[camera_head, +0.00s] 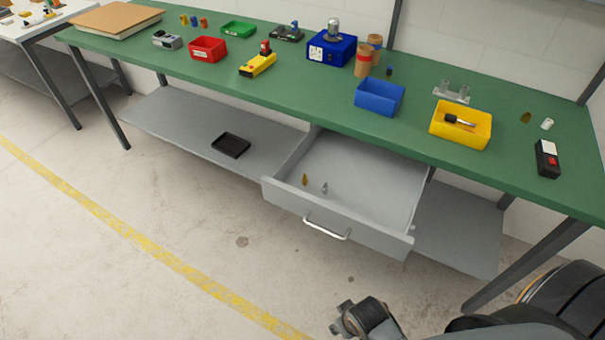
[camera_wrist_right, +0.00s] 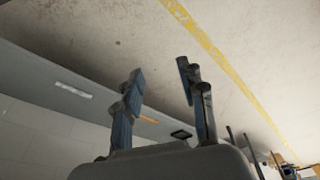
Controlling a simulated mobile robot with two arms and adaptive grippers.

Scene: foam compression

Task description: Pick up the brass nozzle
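A small brass-coloured pointed piece, which looks like the brass nozzle (camera_head: 304,180), stands in the open drawer (camera_head: 375,177) near its front left. A small silver piece (camera_head: 324,188) is just to its right. My right gripper (camera_wrist_right: 161,73) is open, with nothing between its fingers in the wrist view. In the head view part of my right gripper (camera_head: 345,317) shows at the bottom edge, in front of the drawer and apart from it. My left gripper is not in view.
The drawer handle (camera_head: 327,228) faces the floor space. The green bench top (camera_head: 310,100) above holds a blue bin (camera_head: 379,98), a yellow bin (camera_head: 460,138) and another small brass-coloured piece (camera_head: 526,117). A black tray (camera_head: 231,145) lies on the lower shelf. The floor in front is clear.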

